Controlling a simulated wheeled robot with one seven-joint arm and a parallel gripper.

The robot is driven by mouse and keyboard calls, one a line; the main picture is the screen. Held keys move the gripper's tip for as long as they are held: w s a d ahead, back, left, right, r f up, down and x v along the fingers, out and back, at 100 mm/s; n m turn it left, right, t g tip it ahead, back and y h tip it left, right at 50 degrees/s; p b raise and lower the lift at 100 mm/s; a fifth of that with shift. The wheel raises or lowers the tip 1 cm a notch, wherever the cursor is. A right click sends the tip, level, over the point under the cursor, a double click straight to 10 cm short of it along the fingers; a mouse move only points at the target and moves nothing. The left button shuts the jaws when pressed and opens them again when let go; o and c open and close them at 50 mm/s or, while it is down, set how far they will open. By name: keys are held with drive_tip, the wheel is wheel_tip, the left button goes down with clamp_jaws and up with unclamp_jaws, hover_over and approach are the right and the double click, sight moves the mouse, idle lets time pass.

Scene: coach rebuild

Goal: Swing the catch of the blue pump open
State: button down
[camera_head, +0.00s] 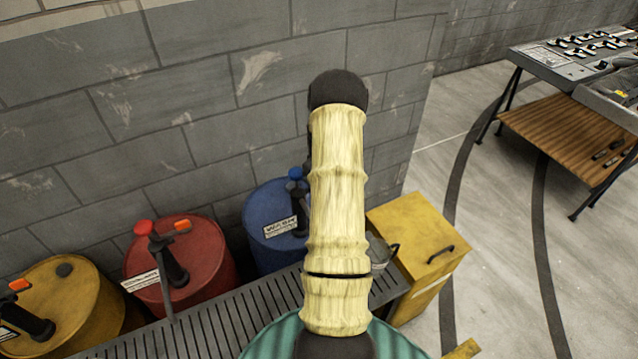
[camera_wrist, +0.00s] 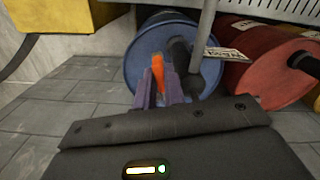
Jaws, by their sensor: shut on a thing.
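The blue pump (camera_head: 299,212) is a black pump with a blue knob on top, standing on a blue drum (camera_head: 262,215) by the wall. My arm covers the right part of this drum in the head view, and my gripper is hidden there. In the wrist view the blue drum (camera_wrist: 133,66) is straight ahead. My gripper (camera_wrist: 160,88) has its two purple fingers on either side of the orange catch (camera_wrist: 157,68) and is shut on it. The dark pump body (camera_wrist: 180,55) is just right of the catch. The catch's exact angle is hard to tell.
A red drum (camera_head: 212,252) and a yellow drum (camera_head: 85,290) with similar pumps stand left of the blue one. A slatted grey bench (camera_head: 200,335) runs in front. A yellow cabinet (camera_head: 410,225) stands at the right. Open floor (camera_head: 500,250) lies beyond it.

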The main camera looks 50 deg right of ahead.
drive_tip(key=shift+w+r, duration=0.1)
drive_tip(key=shift+w, duration=0.05)
drive_tip(key=c, duration=1.5)
unclamp_jaws()
wheel_tip(320, 180, up, 17)
drive_tip(key=b, duration=0.4)
drive_tip(key=shift+r, duration=0.2)
